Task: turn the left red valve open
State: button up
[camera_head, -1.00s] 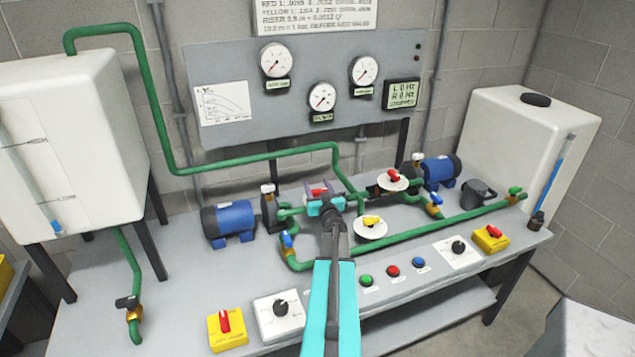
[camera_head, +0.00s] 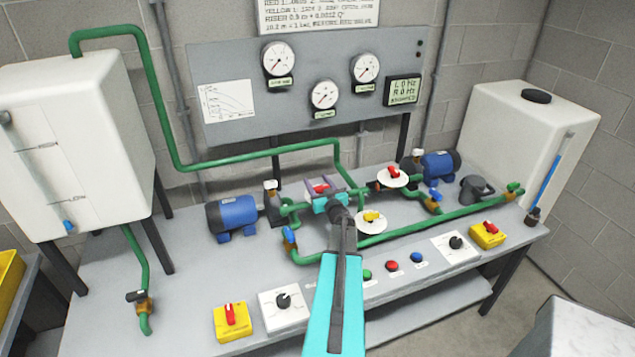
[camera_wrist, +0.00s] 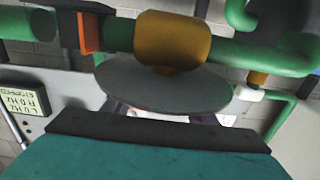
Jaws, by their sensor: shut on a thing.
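The left red valve (camera_head: 320,188) is on the green pipework beside the left blue pump, and its red handle shows between my fingers. My gripper (camera_head: 322,184) is shut on this handle, with my arm reaching in from the front. In the wrist view, a grey disc (camera_wrist: 165,85) sits against a brass valve body (camera_wrist: 172,42) on a green pipe. The disc hides most of my fingers and the handle there. A second red valve (camera_head: 393,173) on a white disc is to the right, and a yellow valve (camera_head: 373,217) is just right of my gripper.
Green pipes (camera_head: 400,233) run in front of and behind my gripper. The left pump (camera_head: 232,216) and the right pump (camera_head: 440,165) stand on the bench. A gauge panel (camera_head: 300,85) is behind. Buttons and switch boxes (camera_head: 230,320) line the front edge.

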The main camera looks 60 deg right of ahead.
jog(key=shift+s+f, duration=0.1)
jog(key=o, duration=1.1)
jog(key=shift+c, duration=0.2)
jog(key=shift+s+a, duration=0.15)
jog(key=b+v, duration=0.4)
jog(key=v, duration=0.9)
jog(key=shift+s+b, duration=0.2)
jog(key=shift+b, duration=0.15)
jog(key=shift+a, duration=0.1)
